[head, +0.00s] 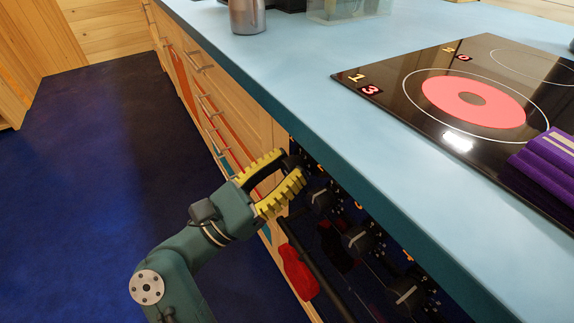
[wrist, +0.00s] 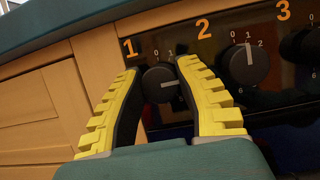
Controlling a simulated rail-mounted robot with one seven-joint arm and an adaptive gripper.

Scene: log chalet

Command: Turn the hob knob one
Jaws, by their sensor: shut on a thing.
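Hob knob one (wrist: 160,84) is a round black knob below an orange 1. Its pale pointer line points to the right in the wrist view, away from the 0 at the top. My gripper (wrist: 158,70) has yellow ribbed fingers shut on this knob, one on each side; it also shows at the oven front in the head view (head: 291,163), where the fingers mostly hide the knob. The black hob (head: 455,100) shows a red 3 beside its 1, and the ring (head: 498,110) there glows red. The 2 beside it reads 0.
Knob two (wrist: 249,65) is close to the right of my fingers, its pointer near upright; knob three (wrist: 306,47) is beyond. A dark oven handle bar (head: 318,272) with a red cloth (head: 298,272) is below. The blue worktop (head: 300,90) overhangs the knobs. A purple cloth (head: 548,165) lies on the hob.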

